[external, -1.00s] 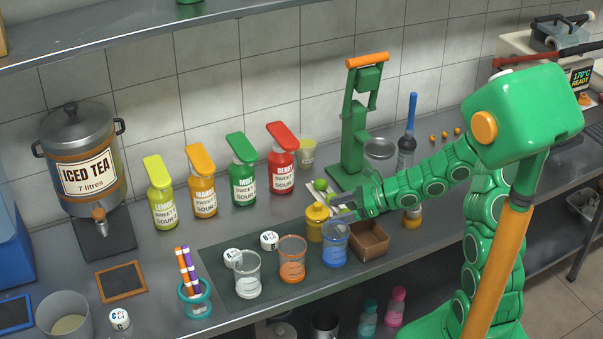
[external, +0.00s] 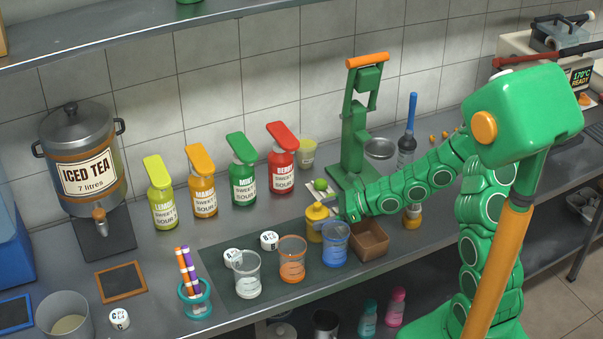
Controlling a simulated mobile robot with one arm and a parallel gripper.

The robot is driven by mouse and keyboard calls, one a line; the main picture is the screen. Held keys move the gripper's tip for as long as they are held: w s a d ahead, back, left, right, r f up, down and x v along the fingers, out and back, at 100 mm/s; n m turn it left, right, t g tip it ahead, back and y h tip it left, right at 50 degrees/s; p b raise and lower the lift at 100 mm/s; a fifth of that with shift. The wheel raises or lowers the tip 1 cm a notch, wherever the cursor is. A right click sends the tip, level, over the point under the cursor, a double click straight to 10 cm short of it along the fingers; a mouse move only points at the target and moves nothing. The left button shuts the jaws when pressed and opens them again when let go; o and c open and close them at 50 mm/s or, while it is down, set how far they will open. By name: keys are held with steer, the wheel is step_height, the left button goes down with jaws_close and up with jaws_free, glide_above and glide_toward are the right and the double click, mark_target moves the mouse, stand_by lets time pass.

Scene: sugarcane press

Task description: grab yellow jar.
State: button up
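A small yellow jar (external: 315,223) with a yellow lid stands upright on the steel counter, behind the orange-marked and blue cups. My gripper (external: 338,213) is low at the jar's right side, reaching in from the right. Its fingertips are small and partly hidden at the jar, so I cannot tell whether they touch it or how far they are apart.
A blue measuring cup (external: 335,245) and a brown box (external: 370,243) stand close in front of my gripper. An orange cup (external: 292,260) and a clear cup (external: 247,276) are to the left. A green press (external: 355,135) and syrup bottles (external: 281,168) stand behind.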

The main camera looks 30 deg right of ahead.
jaws_close()
steer(key=shift+r, duration=0.15)
stand_by(0.4)
steer(key=shift+r, duration=4.9)
